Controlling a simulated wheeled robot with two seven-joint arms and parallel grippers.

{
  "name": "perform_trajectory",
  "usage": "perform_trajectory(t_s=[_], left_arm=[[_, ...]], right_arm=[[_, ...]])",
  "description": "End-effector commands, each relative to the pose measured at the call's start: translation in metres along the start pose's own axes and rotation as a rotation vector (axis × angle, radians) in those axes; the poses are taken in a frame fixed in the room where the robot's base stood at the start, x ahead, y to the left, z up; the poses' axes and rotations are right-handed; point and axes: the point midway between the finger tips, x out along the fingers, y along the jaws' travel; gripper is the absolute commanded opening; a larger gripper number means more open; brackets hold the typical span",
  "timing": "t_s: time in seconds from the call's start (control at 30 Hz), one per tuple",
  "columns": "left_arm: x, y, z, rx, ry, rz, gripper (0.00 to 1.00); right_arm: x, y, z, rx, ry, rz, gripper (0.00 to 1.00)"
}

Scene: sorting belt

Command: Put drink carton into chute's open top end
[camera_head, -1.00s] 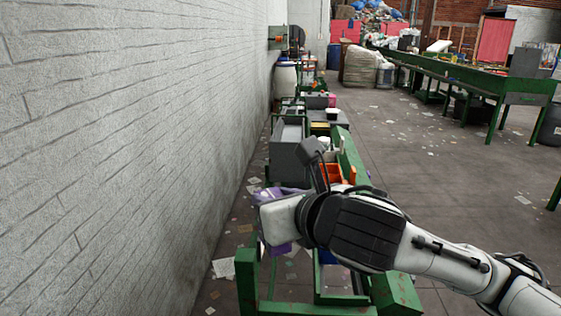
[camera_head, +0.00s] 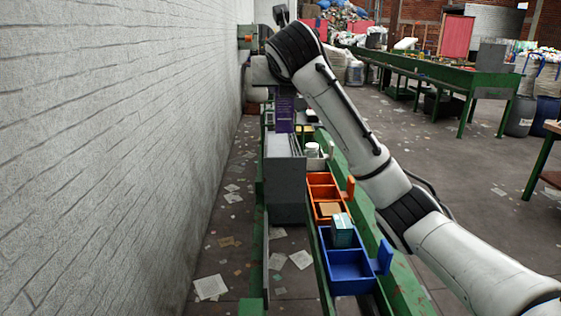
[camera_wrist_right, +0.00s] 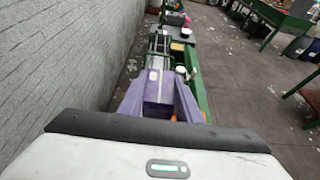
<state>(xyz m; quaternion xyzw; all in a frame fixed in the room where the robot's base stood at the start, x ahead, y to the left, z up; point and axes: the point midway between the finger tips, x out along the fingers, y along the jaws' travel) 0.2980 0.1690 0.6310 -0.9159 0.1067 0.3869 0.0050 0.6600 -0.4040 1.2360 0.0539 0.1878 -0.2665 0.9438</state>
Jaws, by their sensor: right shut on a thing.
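The drink carton (camera_head: 285,112) is purple and hangs upright below my right wrist in the head view. My right gripper (camera_wrist_right: 160,84) is shut on it; in the right wrist view the carton (camera_wrist_right: 158,88) sits between two purple fingers. The fingertips are mostly hidden in the head view. A grey box-like chute (camera_head: 286,192) stands below, with a paler top. The carton's lower end appears at the chute's far top edge; I cannot tell whether it is above or beyond it. My left gripper is not in view.
An orange divided tray (camera_head: 322,179) and a blue one (camera_head: 351,272) stand right of the chute; the blue holds a teal box (camera_head: 342,230). A white wall (camera_head: 110,150) runs close on the left. A green sorting table (camera_head: 430,70) stands back right, beyond open floor.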

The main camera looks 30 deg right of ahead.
Motion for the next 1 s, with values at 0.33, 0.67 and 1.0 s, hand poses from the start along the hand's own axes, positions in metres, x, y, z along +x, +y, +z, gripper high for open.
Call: perform_trajectory(t_s=[0.33, 0.67, 1.0], left_arm=[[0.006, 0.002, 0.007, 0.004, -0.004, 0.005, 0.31], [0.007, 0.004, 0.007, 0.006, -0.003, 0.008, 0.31], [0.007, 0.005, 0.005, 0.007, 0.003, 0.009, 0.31]], right_arm=[[0.035, 0.0, -0.085, -0.001, 0.003, 0.0, 0.0], [0.045, 0.0, -0.111, 0.0, 0.001, 0.001, 0.0], [0.056, 0.0, -0.136, 0.001, -0.002, 0.002, 0.0]])
